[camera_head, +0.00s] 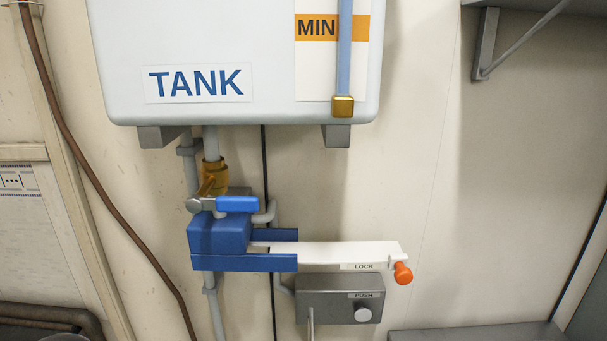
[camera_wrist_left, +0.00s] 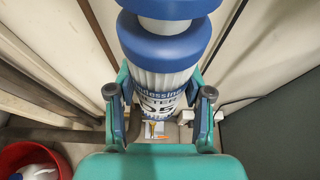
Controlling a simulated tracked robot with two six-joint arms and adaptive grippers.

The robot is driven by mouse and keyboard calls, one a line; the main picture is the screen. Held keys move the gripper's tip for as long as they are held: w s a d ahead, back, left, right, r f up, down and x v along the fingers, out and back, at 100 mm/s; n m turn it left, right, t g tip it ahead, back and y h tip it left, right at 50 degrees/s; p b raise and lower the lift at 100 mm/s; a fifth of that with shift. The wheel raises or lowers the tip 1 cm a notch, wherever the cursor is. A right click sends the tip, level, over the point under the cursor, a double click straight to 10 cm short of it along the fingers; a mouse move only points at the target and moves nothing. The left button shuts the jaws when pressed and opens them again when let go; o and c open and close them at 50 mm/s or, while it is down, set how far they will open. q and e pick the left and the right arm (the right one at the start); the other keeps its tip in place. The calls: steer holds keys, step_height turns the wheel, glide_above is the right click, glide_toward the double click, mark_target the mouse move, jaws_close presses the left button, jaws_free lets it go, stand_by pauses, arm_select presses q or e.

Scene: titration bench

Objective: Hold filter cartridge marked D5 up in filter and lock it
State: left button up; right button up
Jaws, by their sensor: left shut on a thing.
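The filter cartridge (camera_wrist_left: 160,82) is a white ribbed cylinder with a blue cap and a mark that looks like D5, partly hidden. My left gripper (camera_wrist_left: 158,98) is shut on it, one finger on each side. The top of the cartridge is cut off by the picture edge. In the head view the blue filter head (camera_head: 215,238) is fixed under the tank. A white bar (camera_head: 335,253) marked LOCK sticks out of it to the right, ending in an orange knob (camera_head: 403,273). No cartridge or gripper shows in the head view.
The tank (camera_head: 240,60) hangs above. A valve with a blue handle (camera_head: 238,204) sits just above the filter head. A grey box (camera_head: 325,300) with a PUSH button (camera_head: 363,315) is below the bar. A red bucket (camera_wrist_left: 62,160) stands low left in the wrist view.

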arm_select(q)
step_height(320, 180, up, 13)
steer(key=p, duration=1.2)
steer(key=shift+r, duration=0.45)
